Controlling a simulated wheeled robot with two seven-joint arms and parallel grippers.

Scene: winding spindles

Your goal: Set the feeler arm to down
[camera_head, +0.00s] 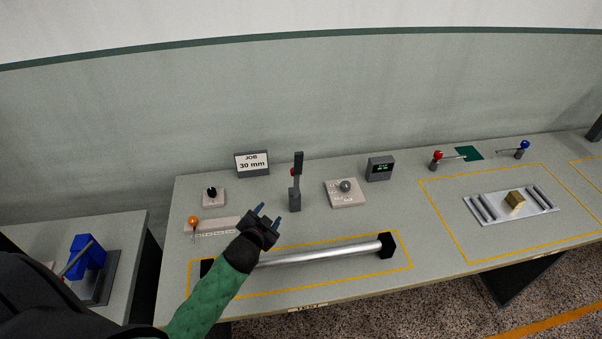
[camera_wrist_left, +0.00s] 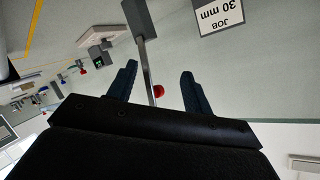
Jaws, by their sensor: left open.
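The feeler arm (camera_head: 298,163) stands upright on its dark grey post (camera_head: 294,199) on the bench, with a red knob near its upper part. My left gripper (camera_head: 268,215) is open, low and to the left of the post in the head view, above the bench. In the left wrist view, which is upside down, the arm (camera_wrist_left: 147,62) and its red knob (camera_wrist_left: 158,91) appear between the two open fingers (camera_wrist_left: 160,85). They look beyond the fingertips; I cannot tell any contact. My right gripper is not in view.
A silver roller (camera_head: 320,253) lies in front, within a yellow outline. A JOB 30 mm sign (camera_head: 252,163) stands behind left. An orange-knobbed lever (camera_head: 193,222) is left, a grey-knobbed dial plate (camera_head: 346,200) and small display (camera_head: 380,168) right.

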